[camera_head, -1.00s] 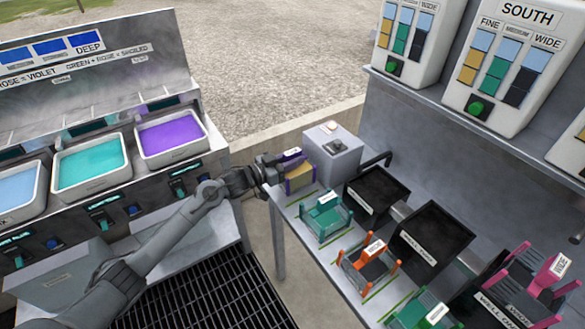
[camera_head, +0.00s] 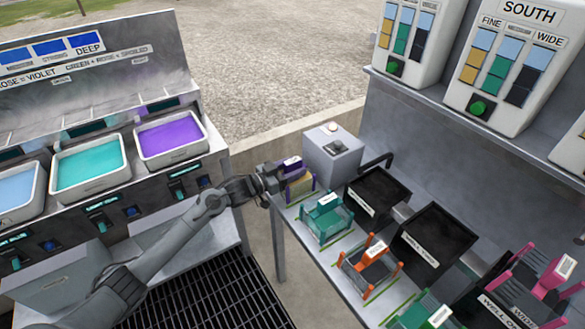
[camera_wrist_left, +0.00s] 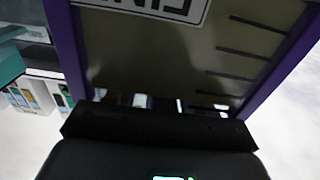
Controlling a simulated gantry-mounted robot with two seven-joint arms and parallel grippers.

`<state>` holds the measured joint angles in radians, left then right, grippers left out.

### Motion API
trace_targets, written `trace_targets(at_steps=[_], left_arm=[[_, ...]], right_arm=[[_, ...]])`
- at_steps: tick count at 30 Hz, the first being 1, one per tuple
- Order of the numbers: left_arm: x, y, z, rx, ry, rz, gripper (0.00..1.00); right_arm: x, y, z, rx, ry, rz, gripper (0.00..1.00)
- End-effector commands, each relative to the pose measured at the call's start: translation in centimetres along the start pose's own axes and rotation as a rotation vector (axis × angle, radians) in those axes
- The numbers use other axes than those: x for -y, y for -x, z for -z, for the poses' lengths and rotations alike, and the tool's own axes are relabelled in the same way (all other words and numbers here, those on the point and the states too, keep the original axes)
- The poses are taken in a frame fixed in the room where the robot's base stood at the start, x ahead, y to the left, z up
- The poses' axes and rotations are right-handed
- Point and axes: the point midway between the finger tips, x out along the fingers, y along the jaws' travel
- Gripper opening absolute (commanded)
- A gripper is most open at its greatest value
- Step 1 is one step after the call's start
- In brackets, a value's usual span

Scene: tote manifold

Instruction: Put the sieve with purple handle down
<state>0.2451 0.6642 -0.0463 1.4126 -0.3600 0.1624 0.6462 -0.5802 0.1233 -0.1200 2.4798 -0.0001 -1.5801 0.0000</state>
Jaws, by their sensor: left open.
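The sieve with purple handle (camera_head: 302,186) stands upright at the far left end of the grey bench, with a white label on top. My left gripper (camera_head: 275,177) is open, right beside the sieve's left side; whether it touches the sieve I cannot tell. In the left wrist view the sieve's purple frame (camera_wrist_left: 66,52) and flat panel with an upside-down label fill the picture just beyond the dark gripper body. My right gripper is not in view.
A grey box (camera_head: 332,160) stands right behind the sieve. A teal-handled sieve (camera_head: 325,222) and an orange-handled sieve (camera_head: 368,264) stand along the bench front. Black trays (camera_head: 430,243) lie behind them. Basins of coloured liquid (camera_head: 170,138) line the left side.

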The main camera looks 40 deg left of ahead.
Motion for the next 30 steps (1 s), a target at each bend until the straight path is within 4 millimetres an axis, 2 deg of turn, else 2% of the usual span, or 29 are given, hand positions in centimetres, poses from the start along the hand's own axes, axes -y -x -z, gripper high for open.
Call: trace_targets(at_steps=[6, 11, 24, 30], left_arm=[[0.0, 0.1, 0.3, 0.001, 0.0, 0.0, 0.53], [0.0, 1.6, 0.3, 0.002, 0.0, 0.0, 0.53], [0.0, 8.6, 0.4, 0.003, 0.0, 0.0, 0.53], [0.0, 10.9, 0.3, 0.002, 0.001, 0.0, 0.53]], right_arm=[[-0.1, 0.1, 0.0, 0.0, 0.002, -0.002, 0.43], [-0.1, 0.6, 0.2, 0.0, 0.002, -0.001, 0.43], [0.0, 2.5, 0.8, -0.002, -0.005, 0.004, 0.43], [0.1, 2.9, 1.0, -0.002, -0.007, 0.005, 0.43]])
